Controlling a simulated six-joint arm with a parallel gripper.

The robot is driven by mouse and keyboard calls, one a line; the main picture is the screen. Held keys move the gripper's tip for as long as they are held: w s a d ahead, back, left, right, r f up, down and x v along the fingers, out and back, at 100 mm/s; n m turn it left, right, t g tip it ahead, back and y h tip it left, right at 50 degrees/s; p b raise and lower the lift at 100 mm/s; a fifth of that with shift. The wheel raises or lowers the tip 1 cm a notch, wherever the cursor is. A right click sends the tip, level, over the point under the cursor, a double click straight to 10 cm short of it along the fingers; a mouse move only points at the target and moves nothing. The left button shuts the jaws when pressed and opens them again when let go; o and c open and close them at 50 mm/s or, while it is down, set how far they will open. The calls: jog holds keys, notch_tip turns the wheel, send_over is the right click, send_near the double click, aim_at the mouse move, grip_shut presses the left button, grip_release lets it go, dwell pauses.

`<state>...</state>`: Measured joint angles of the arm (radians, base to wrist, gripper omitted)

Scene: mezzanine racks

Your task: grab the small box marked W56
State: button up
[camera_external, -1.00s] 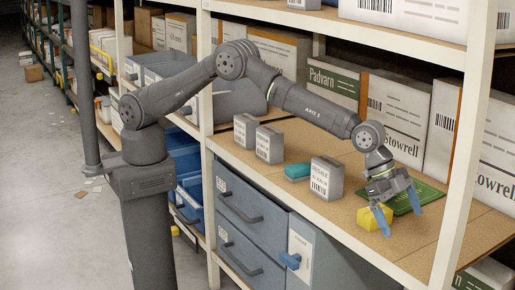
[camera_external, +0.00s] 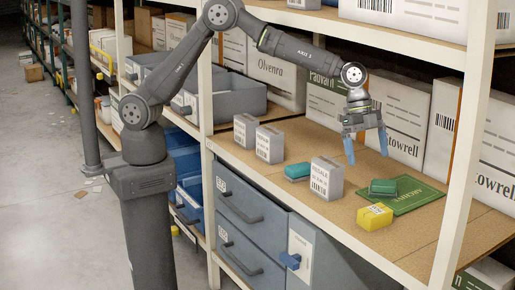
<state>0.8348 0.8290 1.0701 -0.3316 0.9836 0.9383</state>
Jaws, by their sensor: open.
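I cannot read W56 on any box. A small yellow box (camera_external: 375,217) with a white label lies near the shelf's front edge, at the near corner of a green mat (camera_external: 420,196). A small teal item (camera_external: 382,188) lies on the mat, and another teal item (camera_external: 297,171) lies farther left. A grey box (camera_external: 327,180) with printed text stands between them. Two more grey labelled boxes, one (camera_external: 245,130) and another (camera_external: 269,145), stand at the left. My gripper (camera_external: 367,158) is open and empty, fingers pointing down, above the shelf behind the teal item on the mat.
A rack post (camera_external: 467,150) rises at the right front. An upper shelf (camera_external: 370,35) hangs above my gripper. Blue-grey drawers (camera_external: 250,210) sit below. The board right of the mat is clear.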

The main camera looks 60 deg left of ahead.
send_near(375, 209)
jog(key=x, duration=0.5)
jog(key=shift+w+d, duration=0.15)
jog(key=shift+d, duration=0.1)
jog(key=shift+x, duration=2.8)
jog(key=shift+a, duration=0.15)
jog(key=c, duration=1)
